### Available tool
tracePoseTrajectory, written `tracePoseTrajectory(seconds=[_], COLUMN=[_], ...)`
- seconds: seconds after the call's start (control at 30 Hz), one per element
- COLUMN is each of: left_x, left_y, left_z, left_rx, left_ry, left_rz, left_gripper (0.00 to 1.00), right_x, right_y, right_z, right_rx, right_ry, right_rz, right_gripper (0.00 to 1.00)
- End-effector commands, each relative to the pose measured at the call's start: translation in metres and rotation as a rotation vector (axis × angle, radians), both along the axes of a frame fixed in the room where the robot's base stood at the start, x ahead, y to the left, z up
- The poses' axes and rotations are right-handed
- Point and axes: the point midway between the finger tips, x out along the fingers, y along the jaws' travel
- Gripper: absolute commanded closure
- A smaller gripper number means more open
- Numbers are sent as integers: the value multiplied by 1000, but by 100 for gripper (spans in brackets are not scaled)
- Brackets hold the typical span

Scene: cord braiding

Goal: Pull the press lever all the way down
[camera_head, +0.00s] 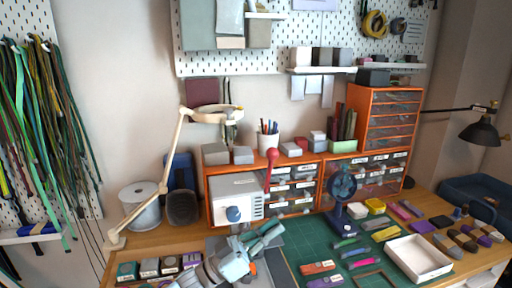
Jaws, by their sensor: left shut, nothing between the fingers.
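The press looks to be the white box (235,186) with a blue knob (233,214) on its front, standing in the orange shelf unit. A red lever (268,174) with a round red ball on top stands upright at its right side. My left gripper (277,231) comes in from the bottom, with grey and teal links, below and in front of the press. Its fingers are shut and empty, apart from the lever. My right gripper is not in view.
A green cutting mat (310,240) lies right of the gripper, with colored pieces on it. A small blue fan (341,186) and a white tray (418,259) stand further right. A cream desk lamp (160,180) and a white spool (141,206) are at left.

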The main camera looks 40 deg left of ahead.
Motion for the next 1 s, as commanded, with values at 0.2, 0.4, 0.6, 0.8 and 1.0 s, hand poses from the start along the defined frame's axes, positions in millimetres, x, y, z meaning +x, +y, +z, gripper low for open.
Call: tracePoseTrajectory(seconds=[0.2, 0.4, 0.6, 0.8, 1.0], left_x=[0, 0, 4, 3, -46], left_y=[0, 0, 9, 37, 40], left_z=[0, 0, 1, 7, 6], left_rx=[0, 0, 0, 2, 1], left_ry=[0, 0, 1, 8, 7], left_rz=[0, 0, -1, -5, -6], left_gripper=[100, 100, 100, 100, 100], right_x=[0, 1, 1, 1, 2], right_y=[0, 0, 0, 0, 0], right_z=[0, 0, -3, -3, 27], right_rx=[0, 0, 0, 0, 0], right_ry=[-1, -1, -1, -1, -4], right_rz=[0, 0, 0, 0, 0], right_gripper=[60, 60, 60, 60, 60])
